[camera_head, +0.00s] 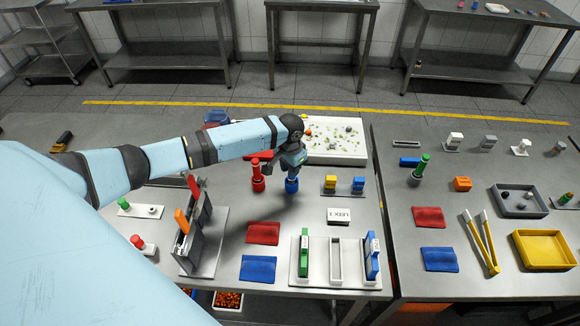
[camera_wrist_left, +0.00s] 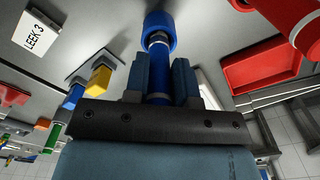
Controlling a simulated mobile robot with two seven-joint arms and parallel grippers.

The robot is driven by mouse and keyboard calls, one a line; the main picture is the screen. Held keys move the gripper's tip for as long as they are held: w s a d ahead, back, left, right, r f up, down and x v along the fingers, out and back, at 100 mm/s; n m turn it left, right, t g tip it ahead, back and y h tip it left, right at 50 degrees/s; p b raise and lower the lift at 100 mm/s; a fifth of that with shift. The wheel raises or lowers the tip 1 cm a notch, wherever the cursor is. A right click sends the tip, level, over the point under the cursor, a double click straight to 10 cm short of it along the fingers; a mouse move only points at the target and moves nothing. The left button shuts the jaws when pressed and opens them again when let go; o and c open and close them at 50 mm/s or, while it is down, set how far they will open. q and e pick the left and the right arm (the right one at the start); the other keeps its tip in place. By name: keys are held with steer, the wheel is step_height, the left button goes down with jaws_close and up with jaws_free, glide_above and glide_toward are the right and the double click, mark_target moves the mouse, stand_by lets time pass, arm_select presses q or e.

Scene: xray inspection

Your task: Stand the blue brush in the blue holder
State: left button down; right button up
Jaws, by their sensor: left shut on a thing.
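The blue brush (camera_wrist_left: 158,78) is a blue handle with a pale band, between the two fingers of my left gripper (camera_wrist_left: 160,80). In the head view, my left gripper (camera_head: 291,166) is directly above the blue holder (camera_head: 291,186), a short blue cup on the table. In the left wrist view, the brush's far end is at the mouth of the blue holder (camera_wrist_left: 159,25). I cannot tell how deep it sits. The gripper mostly hides the brush in the head view. My right gripper is not in view.
A red brush in a red holder (camera_head: 258,178) stands close to the left of the blue holder. A white tray (camera_head: 345,152) lies behind, and a stand with yellow and blue blocks (camera_head: 343,190) is to the right. Red and blue cloths (camera_head: 263,234) lie in front.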

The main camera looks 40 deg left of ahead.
arm_select(q)
steer(key=shift+f, duration=0.45)
steer(key=c, duration=0.9)
jaws_free()
steer(key=shift+o, duration=0.2)
step_height(320, 180, up, 12)
steer(key=shift+r+b, duration=0.15)
steer(key=shift+b, duration=0.8)
steer(key=shift+r, duration=0.75)
